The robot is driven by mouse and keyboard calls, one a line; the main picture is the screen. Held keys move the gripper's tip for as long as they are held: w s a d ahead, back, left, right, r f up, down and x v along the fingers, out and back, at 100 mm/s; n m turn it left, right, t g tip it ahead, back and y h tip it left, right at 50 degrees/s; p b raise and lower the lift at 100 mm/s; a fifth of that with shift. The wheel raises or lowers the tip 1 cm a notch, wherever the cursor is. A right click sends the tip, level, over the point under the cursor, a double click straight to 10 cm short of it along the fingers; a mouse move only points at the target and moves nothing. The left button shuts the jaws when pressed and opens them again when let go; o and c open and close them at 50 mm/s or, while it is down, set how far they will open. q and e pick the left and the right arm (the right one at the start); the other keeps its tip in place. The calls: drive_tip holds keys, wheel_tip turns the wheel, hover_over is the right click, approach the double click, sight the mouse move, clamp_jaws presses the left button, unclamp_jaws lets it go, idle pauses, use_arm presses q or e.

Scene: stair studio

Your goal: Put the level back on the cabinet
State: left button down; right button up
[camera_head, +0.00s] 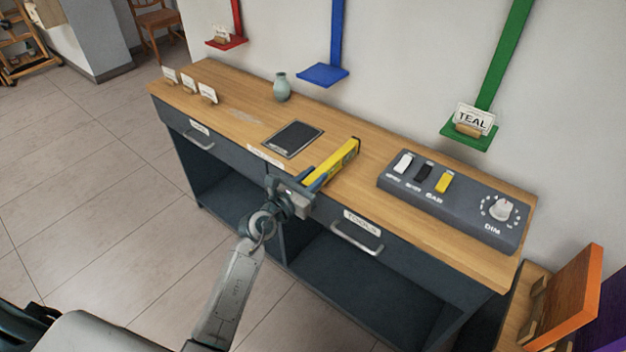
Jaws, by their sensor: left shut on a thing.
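The yellow level (338,161) is at the cabinet's front edge, with its far end over the wooden top. My left gripper (309,184) is shut on its near end. The cabinet (228,104) has a wooden top, dark grey drawers and open shelves below. I cannot tell whether the level touches the top or hangs just above it. My right gripper is not in view.
A dark tablet-like panel (293,139) lies left of the level, and a teal vase (282,87) stands behind it. A switch box (453,199) takes up the right end. Small cards (188,83) stand at the left end. Wall shelves, one green (469,136), hang behind.

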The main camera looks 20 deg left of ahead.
use_arm(q)
drive_tip(key=shift+f, duration=0.1)
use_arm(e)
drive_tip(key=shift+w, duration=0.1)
use_arm(q)
drive_tip(key=c, duration=1.1)
unclamp_jaws()
drive_tip(key=shift+c, duration=0.2)
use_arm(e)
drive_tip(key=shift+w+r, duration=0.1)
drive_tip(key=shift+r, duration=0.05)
use_arm(q)
drive_tip(key=shift+s+a, duration=0.15)
drive_tip(key=shift+s, duration=0.1)
drive_tip(key=v, duration=1.1)
drive_tip(key=shift+s, duration=0.25)
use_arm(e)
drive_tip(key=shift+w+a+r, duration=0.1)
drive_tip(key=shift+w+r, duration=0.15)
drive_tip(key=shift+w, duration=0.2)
